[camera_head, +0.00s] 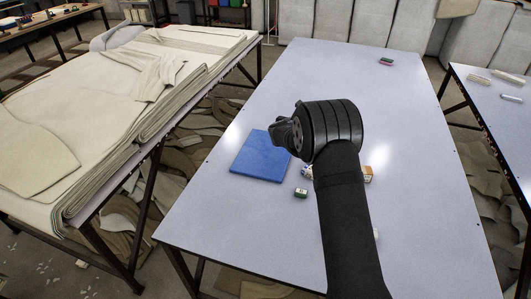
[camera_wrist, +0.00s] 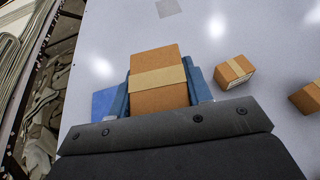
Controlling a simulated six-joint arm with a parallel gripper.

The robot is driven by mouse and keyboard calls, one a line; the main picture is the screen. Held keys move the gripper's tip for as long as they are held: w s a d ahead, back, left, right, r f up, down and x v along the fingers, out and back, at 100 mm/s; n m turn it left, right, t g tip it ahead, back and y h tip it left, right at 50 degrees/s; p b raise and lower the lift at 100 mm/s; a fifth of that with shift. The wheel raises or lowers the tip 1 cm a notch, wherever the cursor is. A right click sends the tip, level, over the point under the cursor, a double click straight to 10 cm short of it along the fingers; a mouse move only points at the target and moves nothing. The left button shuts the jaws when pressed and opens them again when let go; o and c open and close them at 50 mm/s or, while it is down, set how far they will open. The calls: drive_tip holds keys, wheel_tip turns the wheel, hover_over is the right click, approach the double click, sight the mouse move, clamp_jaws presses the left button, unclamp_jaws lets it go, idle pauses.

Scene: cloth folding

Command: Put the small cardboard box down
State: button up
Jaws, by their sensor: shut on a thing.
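The small cardboard box (camera_wrist: 157,62), brown with a paler tape band, sits between the blue fingers of my gripper (camera_wrist: 161,82) in the wrist view. The gripper is shut on it, one finger along each side. In the head view my wrist (camera_head: 318,130) is over the middle of the table, right of the blue mat. The fingers and the held box are hidden there behind the wrist. The gap between the box and the table cannot be judged.
The blue mat (camera_head: 260,157) lies on the pale table (camera_head: 250,230). A small green box (camera_head: 301,193) and other small boxes lie near my arm. Two brown boxes (camera_wrist: 235,71) (camera_wrist: 307,98) lie right of my gripper. The far table is mostly clear.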

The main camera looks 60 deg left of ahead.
drive_tip(key=a+y, duration=0.1)
drive_tip(key=a, duration=0.2)
hover_over(264, 148)
drive_tip(key=shift+n+g, duration=0.3)
drive_tip(key=shift+n, duration=0.1)
wheel_tip(264, 148, down, 11)
drive_tip(key=shift+a+f, duration=0.1)
drive_tip(key=shift+f, duration=2)
drive_tip(key=shift+f, duration=0.15)
drive_tip(key=o, duration=1.2)
